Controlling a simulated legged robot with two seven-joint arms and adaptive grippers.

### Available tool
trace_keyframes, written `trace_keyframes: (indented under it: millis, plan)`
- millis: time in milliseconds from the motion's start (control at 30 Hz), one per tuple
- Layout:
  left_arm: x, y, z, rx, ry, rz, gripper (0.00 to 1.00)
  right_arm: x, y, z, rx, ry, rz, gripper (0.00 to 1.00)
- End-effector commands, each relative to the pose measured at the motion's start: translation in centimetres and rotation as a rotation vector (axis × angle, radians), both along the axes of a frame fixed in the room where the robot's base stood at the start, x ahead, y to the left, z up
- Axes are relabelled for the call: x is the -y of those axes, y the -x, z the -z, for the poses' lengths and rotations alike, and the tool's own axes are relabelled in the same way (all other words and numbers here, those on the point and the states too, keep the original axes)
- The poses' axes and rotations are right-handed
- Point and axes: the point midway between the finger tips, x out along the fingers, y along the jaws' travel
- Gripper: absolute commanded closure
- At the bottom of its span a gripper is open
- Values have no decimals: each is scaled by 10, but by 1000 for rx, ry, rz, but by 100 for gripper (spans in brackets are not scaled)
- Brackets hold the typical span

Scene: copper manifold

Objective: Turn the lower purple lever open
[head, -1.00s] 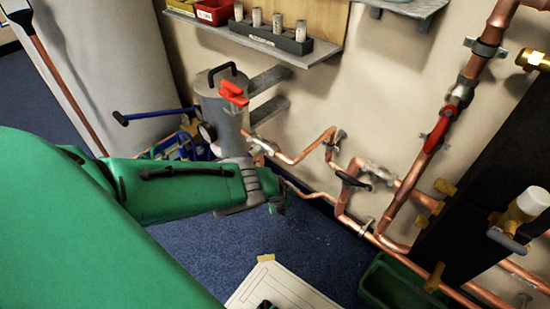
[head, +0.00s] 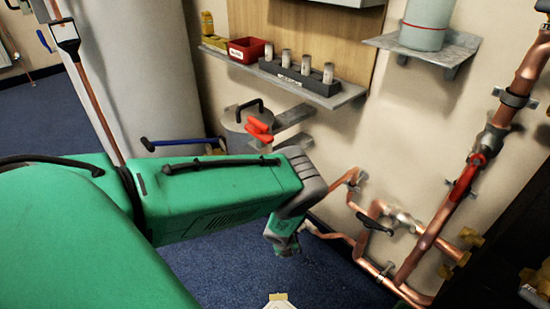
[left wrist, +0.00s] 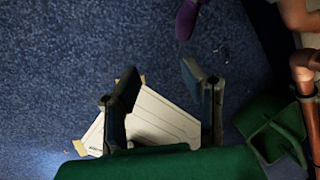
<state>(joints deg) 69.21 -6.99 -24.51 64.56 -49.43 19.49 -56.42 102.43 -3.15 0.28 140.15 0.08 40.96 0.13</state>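A purple lever (left wrist: 188,18) shows at the top edge of the left wrist view, partly cut off, above the blue floor. I see no purple lever in the head view. My left gripper (left wrist: 160,72) is open, its two dark fingers spread wide with nothing between them. The purple lever lies beyond the fingertips, apart from them. In the head view my green left arm reaches in from the left and its wrist end hangs down in front of the copper pipes (head: 338,236); its fingers cannot be made out there. My right gripper is in neither view.
A red lever (head: 466,177) sits on the right pipe and a black lever (head: 373,222) lower down. A grey canister with a red handle (head: 259,130) stands behind my arm. A shelf (head: 345,98) is above. A white board (left wrist: 165,122) and green bin (left wrist: 275,130) are below.

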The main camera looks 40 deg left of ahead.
Motion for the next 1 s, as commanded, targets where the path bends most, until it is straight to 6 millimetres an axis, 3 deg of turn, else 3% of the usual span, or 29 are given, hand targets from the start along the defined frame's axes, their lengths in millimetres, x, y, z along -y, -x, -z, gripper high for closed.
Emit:
trace_keyframes:
  millis: [200,367,767,800,900,1000]
  plan:
    - [2,43,0,-3,-4,4,63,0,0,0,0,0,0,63]
    - [2,65,0,0,-4,1,63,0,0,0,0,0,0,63]
    - [3,75,-1,4,-3,1,63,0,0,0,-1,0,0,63]
    - [3,75,-1,4,-3,1,67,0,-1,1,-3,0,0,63]
    - [0,78,-4,3,2,-34,100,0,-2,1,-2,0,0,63]
    - [-9,89,-18,0,30,-204,100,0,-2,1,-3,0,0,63]
